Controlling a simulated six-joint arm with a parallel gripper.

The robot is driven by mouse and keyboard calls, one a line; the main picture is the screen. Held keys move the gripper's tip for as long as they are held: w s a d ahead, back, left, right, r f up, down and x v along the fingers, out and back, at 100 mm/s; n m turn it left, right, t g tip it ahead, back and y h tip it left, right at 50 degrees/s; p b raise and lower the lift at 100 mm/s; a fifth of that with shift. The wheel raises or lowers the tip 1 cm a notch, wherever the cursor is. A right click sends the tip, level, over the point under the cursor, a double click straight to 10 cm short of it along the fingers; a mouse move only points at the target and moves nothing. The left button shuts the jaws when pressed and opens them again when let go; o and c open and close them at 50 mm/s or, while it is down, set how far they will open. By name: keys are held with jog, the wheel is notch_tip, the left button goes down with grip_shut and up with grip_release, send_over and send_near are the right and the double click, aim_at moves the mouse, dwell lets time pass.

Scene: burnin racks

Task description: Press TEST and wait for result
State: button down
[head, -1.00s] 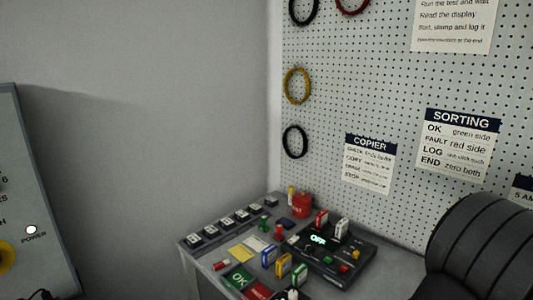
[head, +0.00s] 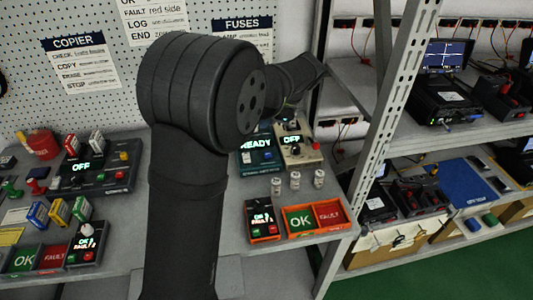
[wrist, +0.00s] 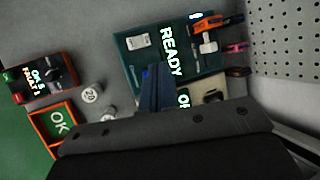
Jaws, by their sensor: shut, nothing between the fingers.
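A dark teal tester (head: 259,158) with a lit READY display stands at the back of the bench, right of my arm. It also shows in the wrist view (wrist: 140,62), with a pale piece on its face and an orange clip-like part at its far edge. I cannot read a TEST label. My gripper (wrist: 157,88) is shut and empty, its fingers over the tester's near part in the wrist view; I cannot tell whether they touch it. In the head view my arm's end hides the fingers.
A beige unit (head: 311,154) reading OFF adjoins the tester. Three small cylinders, one of them here (head: 295,181), stand in front. An orange OK/FAULT tray (head: 341,228) and a small counter box (head: 263,232) lie nearer. Another OFF unit (head: 97,177) is left; a shelf post (head: 383,130) rises right.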

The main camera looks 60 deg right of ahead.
aim_at(271, 155)
jog(key=shift+s+d+f+m+t+h, duration=0.25)
jog(key=shift+s+f+m+t+h, duration=0.1)
jog(key=shift+t, duration=0.35)
jog(key=shift+s+d+f+m+t+h, duration=0.25)
jog(key=shift+s+t+h, duration=0.1)
jog(key=shift+t, duration=0.35)
jog(key=shift+w+f, duration=0.1)
jog(key=shift+f, duration=4.3)
jog(key=shift+f, duration=0.1)
jog(key=shift+f, duration=0.3)
jog(key=shift+f, duration=0.45)
jog(key=shift+r, duration=0.9)
